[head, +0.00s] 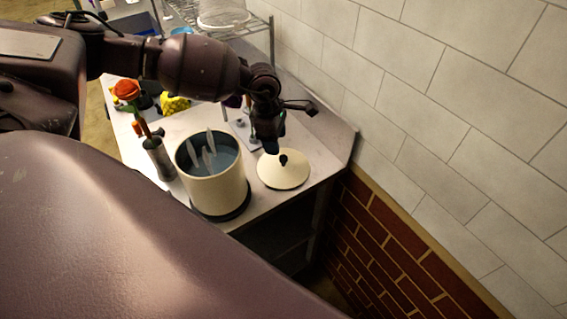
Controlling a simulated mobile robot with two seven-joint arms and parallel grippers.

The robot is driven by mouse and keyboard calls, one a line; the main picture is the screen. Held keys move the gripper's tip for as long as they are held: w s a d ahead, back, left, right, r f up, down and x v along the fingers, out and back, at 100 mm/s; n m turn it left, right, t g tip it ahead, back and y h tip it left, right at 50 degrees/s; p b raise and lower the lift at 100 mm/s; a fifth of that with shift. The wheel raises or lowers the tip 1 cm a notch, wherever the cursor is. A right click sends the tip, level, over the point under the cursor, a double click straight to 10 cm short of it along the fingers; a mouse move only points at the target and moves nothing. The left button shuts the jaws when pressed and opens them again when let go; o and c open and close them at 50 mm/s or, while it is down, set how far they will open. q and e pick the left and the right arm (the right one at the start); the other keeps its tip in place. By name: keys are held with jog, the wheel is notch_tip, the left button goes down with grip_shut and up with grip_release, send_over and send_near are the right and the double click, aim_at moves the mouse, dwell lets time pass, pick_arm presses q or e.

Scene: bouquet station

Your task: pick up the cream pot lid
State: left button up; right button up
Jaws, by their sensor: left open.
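The cream pot lid (284,174) lies on the table near its right end, with a dark knob on top. The cream pot (217,193) stands open to the left of the lid on a dark base, with several pale pieces in its bluish inside. My left gripper (270,147) points down just behind and above the lid, close to its knob. It is open and looks empty; its fingers are small and dark here, and I cannot tell whether they touch the lid. My right gripper does not show.
A yellow item (174,104) lies behind. A wire rack (238,27) stands at the back. A tiled wall (440,110) borders the table's right side.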

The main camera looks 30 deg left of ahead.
aim_at(283, 157)
pick_arm(q)
jog(key=f, duration=0.2)
jog(key=shift+w+d+f, duration=0.1)
jog(key=shift+d+f, duration=0.15)
jog(key=shift+f, duration=0.1)
jog(key=f, duration=0.1)
jog(key=f+p, duration=0.1)
jog(key=w+d+f, duration=0.1)
jog(key=f, duration=0.1)
jog(key=shift+d+p, duration=0.1)
jog(key=shift+p, duration=0.2)
jog(key=shift+f, duration=0.6)
jog(key=shift+c, duration=0.5)
grip_shut()
